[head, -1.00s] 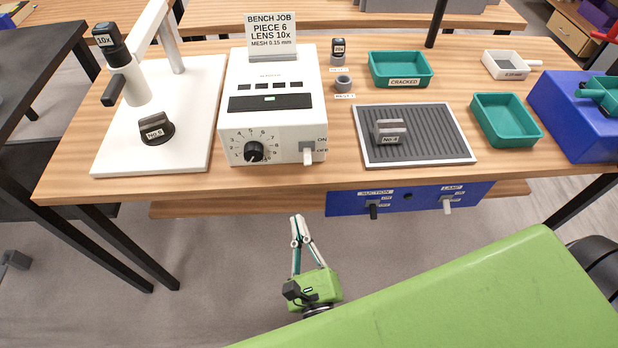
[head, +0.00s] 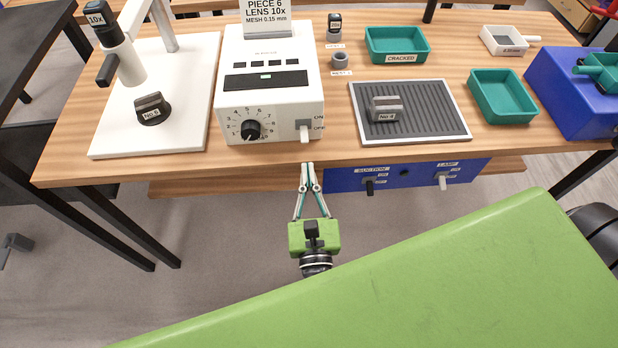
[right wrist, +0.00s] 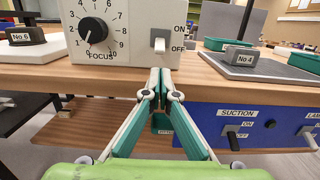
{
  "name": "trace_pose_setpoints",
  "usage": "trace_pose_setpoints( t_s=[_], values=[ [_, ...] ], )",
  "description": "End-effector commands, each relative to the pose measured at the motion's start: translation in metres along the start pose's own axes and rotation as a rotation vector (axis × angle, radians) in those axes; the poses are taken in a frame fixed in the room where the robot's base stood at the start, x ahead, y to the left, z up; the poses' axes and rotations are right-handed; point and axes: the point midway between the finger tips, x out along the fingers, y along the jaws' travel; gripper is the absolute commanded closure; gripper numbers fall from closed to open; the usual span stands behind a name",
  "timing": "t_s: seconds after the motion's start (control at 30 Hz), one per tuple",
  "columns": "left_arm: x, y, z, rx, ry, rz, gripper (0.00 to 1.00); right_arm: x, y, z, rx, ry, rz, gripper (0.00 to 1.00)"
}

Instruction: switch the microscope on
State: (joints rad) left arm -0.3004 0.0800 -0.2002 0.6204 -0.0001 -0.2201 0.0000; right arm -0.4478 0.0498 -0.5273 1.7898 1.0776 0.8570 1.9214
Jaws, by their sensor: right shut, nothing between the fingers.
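The microscope's white control box (head: 268,92) stands on the wooden bench, with a black focus dial (head: 250,130) and a light rocker switch (head: 304,133) marked ON above and OFF below. The switch lever points down toward OFF; it also shows in the right wrist view (right wrist: 160,42). The microscope (head: 125,60) stands on a white base left of the box. My right gripper (head: 307,166) is shut and empty, just in front of the bench edge, below the switch and apart from it. In the right wrist view its closed fingertips (right wrist: 160,74) are below the switch. My left gripper is not in view.
A blue panel (head: 340,181) under the bench edge carries a suction switch (head: 370,186) and a lamp switch (head: 442,181), right of my gripper. A grey ribbed mat (head: 435,110) holds piece No 4 (head: 386,110). Green trays (head: 500,95) stand further right.

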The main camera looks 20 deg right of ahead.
Motion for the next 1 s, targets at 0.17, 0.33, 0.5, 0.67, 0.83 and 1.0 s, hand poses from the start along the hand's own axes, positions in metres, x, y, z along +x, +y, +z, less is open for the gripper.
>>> trace_pose_setpoints(
  t_s=[0.17,0.33,0.5,0.67,0.83,1.0],
  values=[
    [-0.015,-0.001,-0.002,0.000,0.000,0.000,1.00,0.033,0.000,0.004,-0.001,-0.001,0.000,1.00],
    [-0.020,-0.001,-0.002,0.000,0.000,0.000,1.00,0.050,0.000,0.002,-0.001,0.000,0.001,1.00],
    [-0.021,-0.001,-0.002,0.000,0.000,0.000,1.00,0.056,0.000,0.000,-0.001,0.001,0.001,1.00],
    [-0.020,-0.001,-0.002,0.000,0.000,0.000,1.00,0.056,0.000,-0.001,-0.001,0.001,0.001,1.00],
    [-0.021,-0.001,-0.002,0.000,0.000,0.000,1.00,0.055,0.000,0.000,0.000,0.004,0.001,1.00],
    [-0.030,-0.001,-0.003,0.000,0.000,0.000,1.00,0.054,0.000,0.005,0.002,0.034,0.000,1.00]
  ],
)
